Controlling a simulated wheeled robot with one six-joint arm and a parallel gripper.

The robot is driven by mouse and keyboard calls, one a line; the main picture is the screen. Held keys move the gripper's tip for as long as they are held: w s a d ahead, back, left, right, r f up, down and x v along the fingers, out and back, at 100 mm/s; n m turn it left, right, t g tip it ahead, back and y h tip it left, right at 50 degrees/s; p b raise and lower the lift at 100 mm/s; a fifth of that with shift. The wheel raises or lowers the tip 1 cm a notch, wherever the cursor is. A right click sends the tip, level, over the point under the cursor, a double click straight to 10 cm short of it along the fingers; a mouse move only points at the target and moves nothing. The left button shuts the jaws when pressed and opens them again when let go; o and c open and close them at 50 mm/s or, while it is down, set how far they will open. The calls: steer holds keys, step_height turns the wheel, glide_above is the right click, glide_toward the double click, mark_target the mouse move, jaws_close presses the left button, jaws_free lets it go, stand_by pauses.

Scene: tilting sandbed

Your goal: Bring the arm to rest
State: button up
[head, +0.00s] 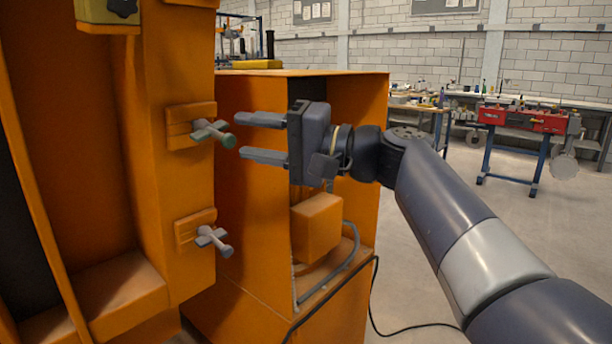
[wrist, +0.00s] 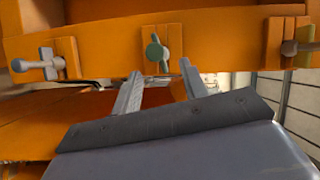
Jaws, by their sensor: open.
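My gripper (head: 240,137) is open and empty in the head view, its two fingers pointing left. My arm (head: 465,235) reaches in from the lower right. The fingertips are close to a green-tipped handle (head: 212,132) on the orange frame, with no clear contact visible. In the wrist view my gripper (wrist: 160,82) points at the same green handle (wrist: 157,54), which lies just beyond and between the fingertips. A grey handle (head: 214,239) sits lower on the frame in the head view.
An orange cabinet (head: 300,84) with an open side stands directly behind my gripper. The orange frame (head: 175,90) stands at the left. A dark cable (head: 373,290) runs down to the floor. A red-topped workbench (head: 522,119) stands farther back right. Open floor (head: 455,200) lies between.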

mark_target(217, 130)
steer(key=v, duration=0.5)
steer(key=x, duration=1.1)
steer(key=shift+a+r, duration=0.1)
steer(key=shift+a, duration=0.05)
steer(key=shift+s+r+n+h+p, duration=0.1)
steer(key=shift+r+n+h+p, duration=0.15)
steer(key=shift+n+h+p, duration=0.55)
steer(key=n+t+h+p, duration=0.1)
steer(key=n, duration=0.2)
steer(key=shift+s+h, duration=0.1)
steer(key=shift+h, duration=0.2)
steer(key=n+t+h+p, duration=0.1)
steer(key=n, duration=0.1)
steer(key=shift+n+t+h, duration=0.3)
steer(key=shift+n+t, duration=0.1)
steer(key=shift+s+f, duration=0.1)
